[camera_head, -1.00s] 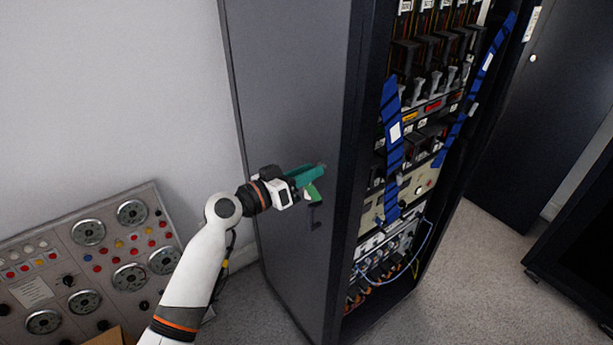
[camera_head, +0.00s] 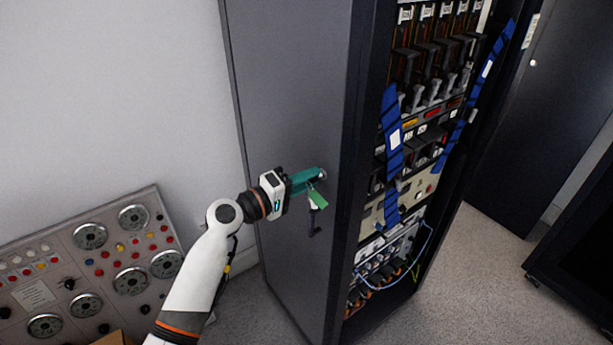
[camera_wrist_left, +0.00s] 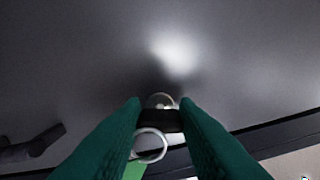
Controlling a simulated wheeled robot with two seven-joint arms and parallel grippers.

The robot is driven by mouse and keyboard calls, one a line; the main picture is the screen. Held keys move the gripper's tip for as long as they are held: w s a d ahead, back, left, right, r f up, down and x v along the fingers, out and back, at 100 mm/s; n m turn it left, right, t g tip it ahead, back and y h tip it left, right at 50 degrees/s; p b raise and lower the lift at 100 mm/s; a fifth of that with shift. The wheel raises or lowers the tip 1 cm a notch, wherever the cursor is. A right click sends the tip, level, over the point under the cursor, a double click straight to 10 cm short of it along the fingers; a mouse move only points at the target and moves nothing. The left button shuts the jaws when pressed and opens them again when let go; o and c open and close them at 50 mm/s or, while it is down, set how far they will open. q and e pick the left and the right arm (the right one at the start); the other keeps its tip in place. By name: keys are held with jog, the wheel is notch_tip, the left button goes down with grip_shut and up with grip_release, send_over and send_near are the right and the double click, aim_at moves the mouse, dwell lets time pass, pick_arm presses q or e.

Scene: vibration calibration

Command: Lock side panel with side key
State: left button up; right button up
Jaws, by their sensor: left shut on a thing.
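The side panel (camera_head: 290,90) is the grey upright side of the tall cabinet. My left gripper (camera_head: 316,175), with teal fingers, is at this panel near its front edge. In the left wrist view my left gripper (camera_wrist_left: 160,112) is shut on the dark head of the side key (camera_wrist_left: 162,122). A metal ring hangs from the key, with a green tag (camera_head: 318,198) below the fingers. A round metal lock rim (camera_wrist_left: 160,99) shows on the panel just beyond the key. The key's shaft is hidden, so I cannot tell how deep it sits. My right gripper is not in view.
A dark handle (camera_head: 315,222) stands out from the panel just below the gripper. The open cabinet front (camera_head: 420,120) with blue straps and cables is to the right. A control console (camera_head: 90,265) with dials stands at the lower left.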

pick_arm(q)
jog(key=shift+n+p, duration=0.4)
jog(key=shift+n, duration=0.9)
jog(key=shift+o, duration=0.2)
jog(key=o, duration=1)
jog(key=shift+f, duration=0.1)
jog(key=shift+c, duration=0.2)
